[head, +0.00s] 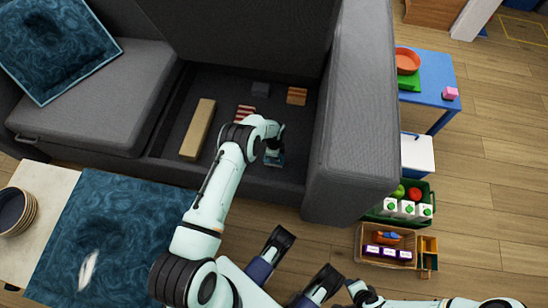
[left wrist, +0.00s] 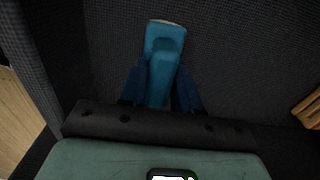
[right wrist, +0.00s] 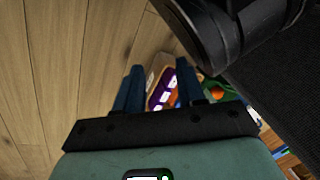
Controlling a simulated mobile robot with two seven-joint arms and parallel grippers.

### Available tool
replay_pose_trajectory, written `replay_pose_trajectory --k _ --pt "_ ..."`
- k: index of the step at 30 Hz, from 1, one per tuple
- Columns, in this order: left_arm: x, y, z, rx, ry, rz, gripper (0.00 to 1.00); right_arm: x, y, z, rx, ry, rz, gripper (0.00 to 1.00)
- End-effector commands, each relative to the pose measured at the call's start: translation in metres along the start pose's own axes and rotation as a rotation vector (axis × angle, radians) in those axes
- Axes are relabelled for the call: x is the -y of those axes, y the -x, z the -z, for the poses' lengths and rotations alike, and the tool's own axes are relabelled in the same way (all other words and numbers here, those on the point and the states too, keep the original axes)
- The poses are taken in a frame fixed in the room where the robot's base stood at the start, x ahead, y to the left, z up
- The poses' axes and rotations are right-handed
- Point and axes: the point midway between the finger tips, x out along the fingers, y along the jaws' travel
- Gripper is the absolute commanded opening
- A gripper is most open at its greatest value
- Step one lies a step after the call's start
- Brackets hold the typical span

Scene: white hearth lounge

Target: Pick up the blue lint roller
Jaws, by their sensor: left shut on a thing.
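The blue lint roller (left wrist: 165,38) shows in the left wrist view between the two dark blue fingers of my left gripper (left wrist: 160,85). My left gripper is shut on it, and its lower part is partly hidden by the fingers. In the head view the lint roller (head: 273,160) is a small blue patch under my left gripper (head: 274,147), inside the open storage box of the grey sofa. I cannot tell whether it touches the box floor. My right gripper (right wrist: 159,78) is open and empty in the right wrist view, outside the sofa.
A basket (head: 367,258) and green crate (head: 372,217) stand beyond.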

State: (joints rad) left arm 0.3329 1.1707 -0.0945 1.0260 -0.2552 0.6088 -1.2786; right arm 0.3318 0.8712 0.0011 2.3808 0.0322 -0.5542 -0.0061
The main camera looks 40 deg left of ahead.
Motion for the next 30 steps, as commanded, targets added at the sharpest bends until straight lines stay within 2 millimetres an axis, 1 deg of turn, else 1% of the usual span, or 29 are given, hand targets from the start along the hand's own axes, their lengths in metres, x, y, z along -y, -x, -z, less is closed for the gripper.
replay_pose_trajectory --k 5,8,11,14,15,17,18,21,24,27,30 --pt "0.001 0.008 0.000 0.000 0.000 0.001 0.00 0.003 0.004 0.004 -0.013 0.003 0.005 0.39" --pt "0.001 0.020 0.000 -0.001 0.000 0.003 0.00 0.008 0.009 0.010 -0.033 0.008 0.014 0.39" --pt "0.002 0.040 0.000 -0.001 0.000 0.004 0.00 0.016 0.017 0.019 -0.062 0.016 0.029 0.39" --pt "0.001 0.065 0.000 -0.001 -0.001 0.005 0.00 0.026 0.029 0.030 -0.101 0.025 0.046 0.39" --pt "0.002 0.078 0.000 -0.002 -0.001 0.007 0.00 0.028 0.032 0.028 -0.095 0.027 0.049 0.39" --pt "0.002 0.096 0.001 -0.002 -0.001 0.006 0.00 0.028 0.037 0.016 -0.061 0.029 0.047 0.39" --pt "0.002 0.109 0.000 -0.002 0.000 0.005 0.00 0.029 0.040 0.010 -0.043 0.030 0.048 0.39" --pt "0.001 0.136 0.000 -0.002 0.000 0.005 0.00 0.031 0.048 0.000 -0.013 0.033 0.049 0.39" --pt "0.001 0.160 0.000 -0.001 -0.001 0.004 0.00 0.033 0.053 -0.010 0.016 0.035 0.050 0.39" --pt "0.001 0.178 0.000 -0.001 -0.001 0.003 0.00 0.034 0.057 -0.017 0.035 0.037 0.051 0.39" --pt "0.001 0.190 0.001 -0.001 -0.001 0.002 0.00 0.034 0.060 -0.021 0.048 0.038 0.051 0.39"
